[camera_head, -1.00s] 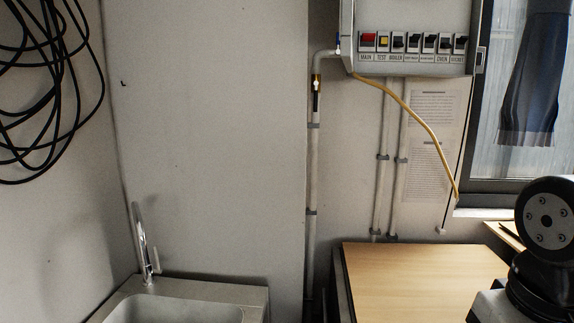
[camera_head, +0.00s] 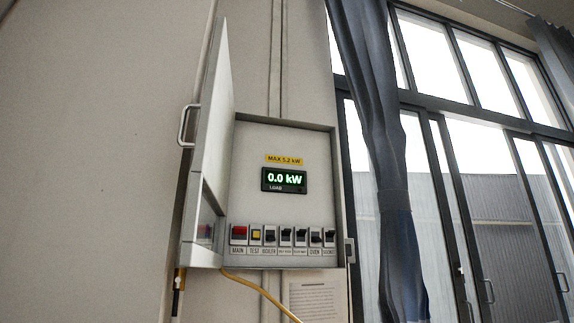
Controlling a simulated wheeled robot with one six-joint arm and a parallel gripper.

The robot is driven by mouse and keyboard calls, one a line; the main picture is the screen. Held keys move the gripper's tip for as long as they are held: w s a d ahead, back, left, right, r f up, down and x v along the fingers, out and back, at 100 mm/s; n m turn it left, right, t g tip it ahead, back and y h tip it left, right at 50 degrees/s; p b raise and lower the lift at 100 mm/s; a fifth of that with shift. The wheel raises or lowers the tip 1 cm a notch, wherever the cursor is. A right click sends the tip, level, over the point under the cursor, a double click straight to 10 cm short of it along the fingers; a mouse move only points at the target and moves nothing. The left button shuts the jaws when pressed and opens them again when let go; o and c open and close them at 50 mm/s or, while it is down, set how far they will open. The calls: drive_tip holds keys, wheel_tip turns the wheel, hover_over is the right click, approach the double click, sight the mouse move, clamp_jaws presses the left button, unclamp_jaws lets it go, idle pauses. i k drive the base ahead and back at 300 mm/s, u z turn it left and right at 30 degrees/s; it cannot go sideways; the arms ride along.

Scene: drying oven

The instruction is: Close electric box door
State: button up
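The electric box (camera_head: 250,180) is on the wall, left of the window. Its grey door (camera_head: 212,140) stands open, hinged on the left and swung out towards me. A metal handle (camera_head: 186,126) sits on the door's left-hand edge as seen here. Inside, a green display (camera_head: 285,179) reads 0.0 kW under a yellow label (camera_head: 284,160) saying MAX 5.2 kW. A row of switches (camera_head: 285,236) runs along the bottom, with a red one at MAIN. A latch part (camera_head: 350,251) shows on the box's right side. My gripper is not in view.
A blue curtain (camera_head: 375,130) and a large window (camera_head: 490,190) stand to the right of the box. A yellow cable (camera_head: 258,290) hangs from the box's underside. A paper notice (camera_head: 315,298) is on the wall below. The wall at left is bare.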

sight(203, 221)
drive_tip(key=z, duration=0.35)
drive_tip(key=k, duration=0.95)
drive_tip(key=u, duration=1.3)
drive_tip(key=i, duration=0.45)
drive_tip(key=z, duration=0.05)
